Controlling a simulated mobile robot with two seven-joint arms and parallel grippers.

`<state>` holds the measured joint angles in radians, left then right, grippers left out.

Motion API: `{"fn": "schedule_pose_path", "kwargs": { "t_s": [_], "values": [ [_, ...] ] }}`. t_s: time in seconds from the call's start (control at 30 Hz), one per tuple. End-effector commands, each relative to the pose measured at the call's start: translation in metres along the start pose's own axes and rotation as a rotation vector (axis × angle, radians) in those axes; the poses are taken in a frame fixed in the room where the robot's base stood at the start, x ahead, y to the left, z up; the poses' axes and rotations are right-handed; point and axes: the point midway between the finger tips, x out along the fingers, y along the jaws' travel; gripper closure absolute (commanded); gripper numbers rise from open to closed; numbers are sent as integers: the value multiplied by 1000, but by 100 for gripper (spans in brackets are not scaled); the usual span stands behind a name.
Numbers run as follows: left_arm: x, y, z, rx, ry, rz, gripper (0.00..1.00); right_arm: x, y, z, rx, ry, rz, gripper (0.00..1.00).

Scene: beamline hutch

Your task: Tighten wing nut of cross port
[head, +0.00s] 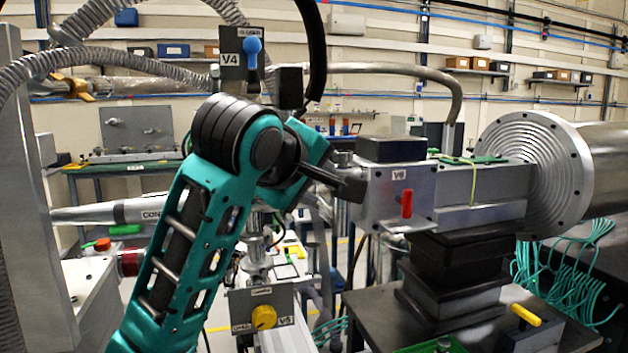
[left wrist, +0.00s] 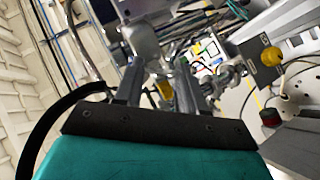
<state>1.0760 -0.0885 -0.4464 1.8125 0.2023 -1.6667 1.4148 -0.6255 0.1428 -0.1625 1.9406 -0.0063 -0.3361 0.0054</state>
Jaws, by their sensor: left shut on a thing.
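My left gripper (head: 350,184) reaches in from the left, its dark fingers at the left end of the metal body marked V6 (head: 385,202). In the left wrist view the two fingers (left wrist: 157,68) point at a grey metal fitting (left wrist: 146,44). The gripper is shut on a small part there, taken to be the wing nut; the fingers hide it, so its shape and angle cannot be told. A short metal cylinder (head: 343,158) stands just above the fingers. Which fitting is the cross port is not clear. My right gripper is not in view.
A red handle (head: 406,203) sits on the V6 body, close right of the fingers. A large ribbed flange (head: 535,165) stands at right. The V4 panel (head: 240,68) with a blue handle rises behind my arm. A yellow knob (head: 263,316) is on the V5 panel below.

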Motion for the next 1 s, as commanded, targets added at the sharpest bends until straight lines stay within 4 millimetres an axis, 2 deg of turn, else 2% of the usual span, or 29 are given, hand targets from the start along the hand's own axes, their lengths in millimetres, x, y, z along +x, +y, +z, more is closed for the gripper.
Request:
{"fn": "schedule_pose_path", "kwargs": {
  "t_s": [0.03, 0.07, 0.3, 0.67, 0.77, 1.0],
  "values": [
    [0, 0, 0, 0, -1, -1, 91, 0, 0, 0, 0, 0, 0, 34],
    [0, 0, 1, 0, -1, -1, 58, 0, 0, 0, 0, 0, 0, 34],
    [0, 0, 0, -1, -1, 0, 35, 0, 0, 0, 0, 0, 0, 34],
    [-6, 0, 0, -1, 0, 4, 34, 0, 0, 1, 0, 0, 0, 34],
    [-20, 1, 0, -1, 0, 6, 34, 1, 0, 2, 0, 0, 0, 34],
    [-77, 1, 0, -1, 1, 9, 34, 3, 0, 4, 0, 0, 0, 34]
  ]
}}
